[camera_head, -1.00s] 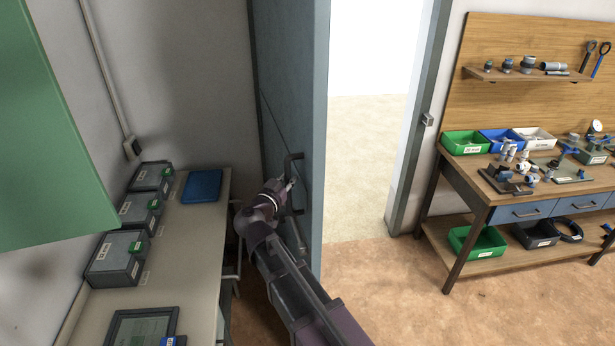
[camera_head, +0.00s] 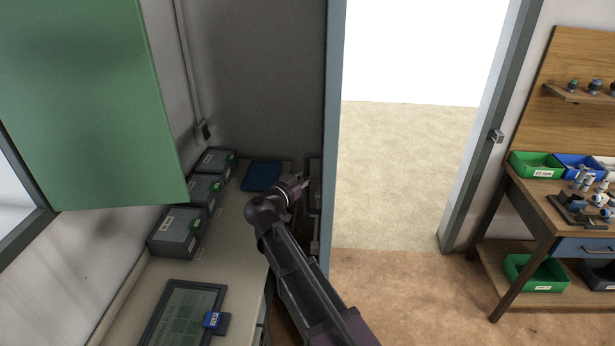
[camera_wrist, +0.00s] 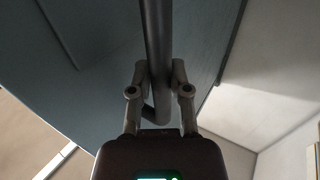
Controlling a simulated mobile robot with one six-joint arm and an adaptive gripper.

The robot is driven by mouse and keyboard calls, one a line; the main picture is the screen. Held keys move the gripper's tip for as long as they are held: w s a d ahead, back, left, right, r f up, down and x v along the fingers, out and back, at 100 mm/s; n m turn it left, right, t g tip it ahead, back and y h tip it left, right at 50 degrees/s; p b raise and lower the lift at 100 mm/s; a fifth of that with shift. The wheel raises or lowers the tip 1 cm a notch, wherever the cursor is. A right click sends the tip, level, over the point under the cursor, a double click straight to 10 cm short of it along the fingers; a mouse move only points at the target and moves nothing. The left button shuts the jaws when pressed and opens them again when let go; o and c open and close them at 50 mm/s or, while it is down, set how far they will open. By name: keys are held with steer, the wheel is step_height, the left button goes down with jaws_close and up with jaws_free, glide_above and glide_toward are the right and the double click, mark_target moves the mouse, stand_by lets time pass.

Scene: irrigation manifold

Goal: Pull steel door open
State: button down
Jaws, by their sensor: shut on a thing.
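The steel door (camera_head: 334,130) stands wide open and shows nearly edge-on in the head view, to the left of the bright doorway. Its blue-grey face (camera_wrist: 95,55) fills the upper left of the wrist view. The dark bar handle (camera_wrist: 155,35) runs down between the fingers of my gripper (camera_wrist: 158,80), which is shut on it near its lower end. In the head view, my gripper (camera_head: 302,182) is at the door's left side. The handle is hard to make out there, and the fingertips are small.
A bench (camera_head: 235,225) with grey boxes, a blue tray (camera_head: 262,176) and a tablet (camera_head: 185,310) lies close left of my arm. A green cabinet panel (camera_head: 90,100) hangs at upper left. A workbench (camera_head: 540,222) stands right. The doorway floor (camera_head: 400,180) is clear.

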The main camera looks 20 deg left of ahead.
steer(key=c, duration=0.6)
jaws_free()
steer(key=shift+d, duration=0.15)
steer(key=shift+o, duration=0.2)
steer(key=shift+s, duration=0.15)
steer(key=v, duration=1.1)
steer(key=shift+s, duration=0.35)
